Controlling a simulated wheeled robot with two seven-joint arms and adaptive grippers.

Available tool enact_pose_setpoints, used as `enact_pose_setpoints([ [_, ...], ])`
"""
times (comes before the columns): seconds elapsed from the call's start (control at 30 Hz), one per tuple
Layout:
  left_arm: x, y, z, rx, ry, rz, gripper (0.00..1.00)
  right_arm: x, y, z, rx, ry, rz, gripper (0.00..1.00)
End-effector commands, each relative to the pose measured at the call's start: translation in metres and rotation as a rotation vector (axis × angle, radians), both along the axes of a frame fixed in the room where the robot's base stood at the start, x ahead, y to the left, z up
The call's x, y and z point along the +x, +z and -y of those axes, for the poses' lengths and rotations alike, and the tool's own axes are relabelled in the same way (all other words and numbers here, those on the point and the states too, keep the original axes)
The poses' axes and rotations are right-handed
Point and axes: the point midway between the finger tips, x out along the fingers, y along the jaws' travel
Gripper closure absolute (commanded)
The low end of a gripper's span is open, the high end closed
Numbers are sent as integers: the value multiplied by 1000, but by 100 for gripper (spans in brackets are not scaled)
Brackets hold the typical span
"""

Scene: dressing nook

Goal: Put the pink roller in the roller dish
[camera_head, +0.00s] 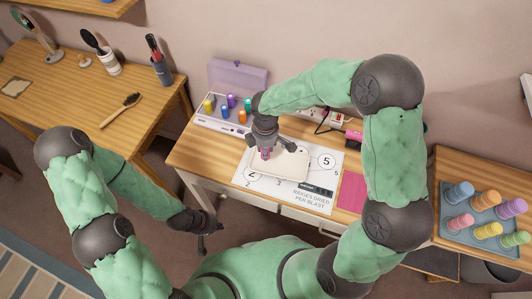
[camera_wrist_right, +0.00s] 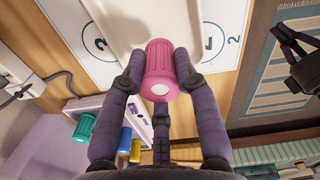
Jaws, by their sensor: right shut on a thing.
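The pink roller (camera_wrist_right: 160,70) is ribbed with a pale end and sits between the fingers of my right gripper (camera_wrist_right: 160,85) in the right wrist view. In the head view my right gripper (camera_head: 265,150) is shut on it, with only a bit of pink showing. It is over the left part of the cream roller dish (camera_head: 290,172), which lies on the white printed mat. The wrist view also shows the dish beyond the roller. I cannot tell whether roller and dish touch. My left gripper (camera_head: 207,236) hangs empty in front of the desk, fingers apart.
A white tray (camera_head: 202,123) of coloured rollers with a purple lid (camera_head: 238,74) stands behind the dish. A pink pad (camera_head: 352,192) lies right of the mat (camera_head: 262,196). A blue tray (camera_head: 452,237) of rollers is on the right table. A hairbrush (camera_head: 122,108) lies on the left table.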

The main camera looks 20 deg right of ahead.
Motion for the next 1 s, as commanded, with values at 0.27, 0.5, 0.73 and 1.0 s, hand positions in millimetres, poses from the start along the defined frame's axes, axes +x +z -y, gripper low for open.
enact_pose_setpoints([
  [0.27, 0, -18, 0, 0, 0, 0, 100, 4, -37, 3, 0, 0, -2, 99],
  [0.5, 0, -17, 0, 0, 0, 0, 100, 5, -37, 3, 0, -1, 1, 99],
  [0.73, 0, -20, 0, 0, 0, 0, 100, 5, -42, 3, 0, -1, 0, 99],
  [1.0, 0, -19, 0, 0, 0, 0, 100, 5, -42, 3, 0, -1, 0, 46],
])
